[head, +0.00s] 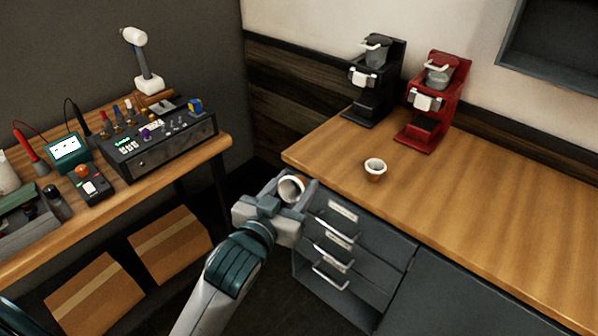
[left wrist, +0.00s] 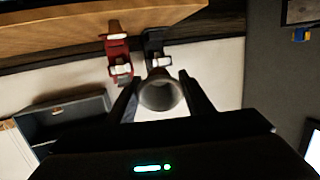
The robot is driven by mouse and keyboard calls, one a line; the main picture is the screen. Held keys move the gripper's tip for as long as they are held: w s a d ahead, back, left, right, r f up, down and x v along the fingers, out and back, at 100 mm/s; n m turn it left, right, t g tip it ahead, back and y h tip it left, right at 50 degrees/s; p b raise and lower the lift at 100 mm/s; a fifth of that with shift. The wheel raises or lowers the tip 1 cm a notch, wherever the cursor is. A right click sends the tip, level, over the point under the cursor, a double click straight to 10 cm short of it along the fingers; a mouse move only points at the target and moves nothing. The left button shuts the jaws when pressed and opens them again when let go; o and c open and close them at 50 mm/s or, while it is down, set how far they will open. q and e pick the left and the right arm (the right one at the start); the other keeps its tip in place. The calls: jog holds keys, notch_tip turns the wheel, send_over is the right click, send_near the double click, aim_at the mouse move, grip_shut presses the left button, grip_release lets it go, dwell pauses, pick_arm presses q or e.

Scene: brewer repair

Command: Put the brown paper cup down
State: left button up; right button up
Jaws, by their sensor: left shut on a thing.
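My left gripper (head: 288,187) is shut on the brown paper cup (head: 291,186), held in the air off the near left corner of the wooden counter. Its pale rim and open mouth show; the jaws and shadow hide most of its outside. In the left wrist view the cup (left wrist: 160,94) sits between the two dark fingers of the left gripper (left wrist: 162,96). My right gripper is not in view.
The wooden counter (head: 480,220) has wide free room to the right. A black brewer (head: 374,90) and a red brewer (head: 430,110) stand at its back. Grey drawers (head: 345,255) are below. A workbench (head: 150,182) with tools stands at left, across a gap.

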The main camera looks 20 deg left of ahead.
pick_arm(q)
jog(key=d+m+g+h, duration=0.9)
jog(key=d+m+h, duration=0.2)
jog(key=d, duration=0.6)
jog(key=h, duration=0.2)
jog(key=shift+s+r+m+h, duration=0.15)
jog(key=shift+r+m+h, duration=0.15)
jog(key=shift+m, duration=0.1)
jog(key=shift+d, duration=0.1)
